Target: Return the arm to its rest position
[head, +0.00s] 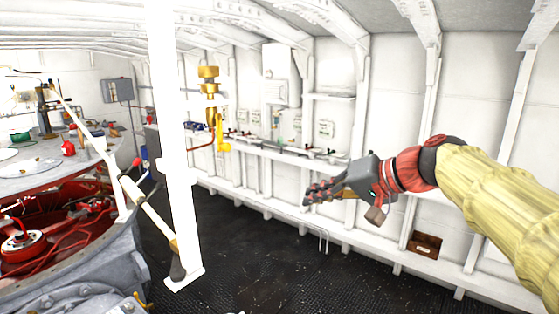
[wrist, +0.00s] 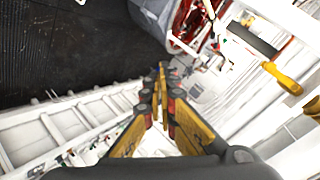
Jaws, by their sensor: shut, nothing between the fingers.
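My gripper (head: 308,195) is held out in the air over the dark deck, at the right of the head view, pointing left. My arm comes in from the right edge in a yellowish sleeve with a red and dark wrist. In the wrist view my gripper (wrist: 163,70) shows its yellow and dark fingers drawn together at the tips, with nothing between them. It touches nothing that I can see.
A white post (head: 176,150) stands left of my gripper. Red machinery (head: 50,235) fills the left side. A white riveted wall with a ledge (head: 270,155) runs behind. A brown box (head: 425,244) sits low at right. The dark deck (head: 260,255) is largely clear.

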